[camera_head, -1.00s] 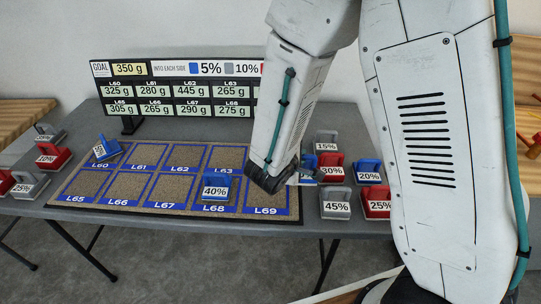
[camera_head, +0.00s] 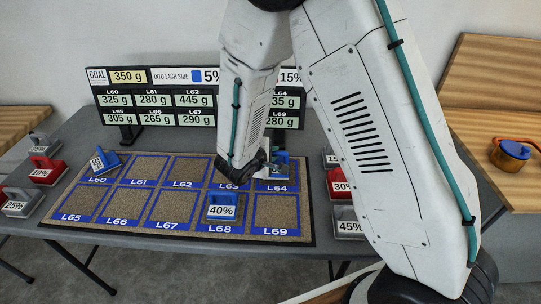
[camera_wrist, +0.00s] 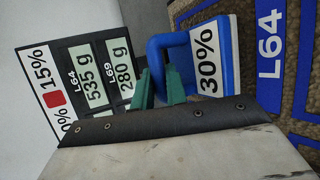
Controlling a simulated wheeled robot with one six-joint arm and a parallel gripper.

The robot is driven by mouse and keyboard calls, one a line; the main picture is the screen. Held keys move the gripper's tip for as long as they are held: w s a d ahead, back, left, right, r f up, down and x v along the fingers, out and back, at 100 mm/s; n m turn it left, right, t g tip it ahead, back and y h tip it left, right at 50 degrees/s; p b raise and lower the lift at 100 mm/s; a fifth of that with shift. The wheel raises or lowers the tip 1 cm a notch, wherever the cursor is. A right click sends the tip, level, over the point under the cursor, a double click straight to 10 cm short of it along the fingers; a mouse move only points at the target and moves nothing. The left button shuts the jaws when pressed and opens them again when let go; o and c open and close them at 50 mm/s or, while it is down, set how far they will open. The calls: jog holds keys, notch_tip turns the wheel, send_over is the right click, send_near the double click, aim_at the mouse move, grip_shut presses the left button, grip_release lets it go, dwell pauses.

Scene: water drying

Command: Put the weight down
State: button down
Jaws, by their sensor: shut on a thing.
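A blue weight labelled 30% (camera_wrist: 228,60) is held by its handle between the green fingers of my gripper (camera_wrist: 160,88) in the wrist view. In the head view this weight (camera_head: 281,163) is at square L64 (camera_head: 277,187), at the back right of the brown mat (camera_head: 306,218). My gripper (camera_head: 262,166) partly hides it. I cannot tell whether its base touches the mat. Another blue weight labelled 40% (camera_head: 221,205) stands on L68. A third blue weight (camera_head: 102,161) is at L60, set at an angle.
Grey and red weights, including a 10% one (camera_head: 45,170), stand left of the mat. More, including a grey 45% one (camera_head: 347,224), stand right, partly behind my arm. The display board (camera_head: 190,98) rises behind the mat. Squares L65, L66, L67 and L69 look empty.

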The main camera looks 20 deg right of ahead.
jog(key=shift+d+f, duration=0.1)
jog(key=shift+f, duration=0.6)
jog(key=shift+d+f, duration=0.15)
jog(key=shift+d, duration=0.1)
jog(key=c, duration=1.4)
grip_release()
jog(key=shift+a, duration=0.1)
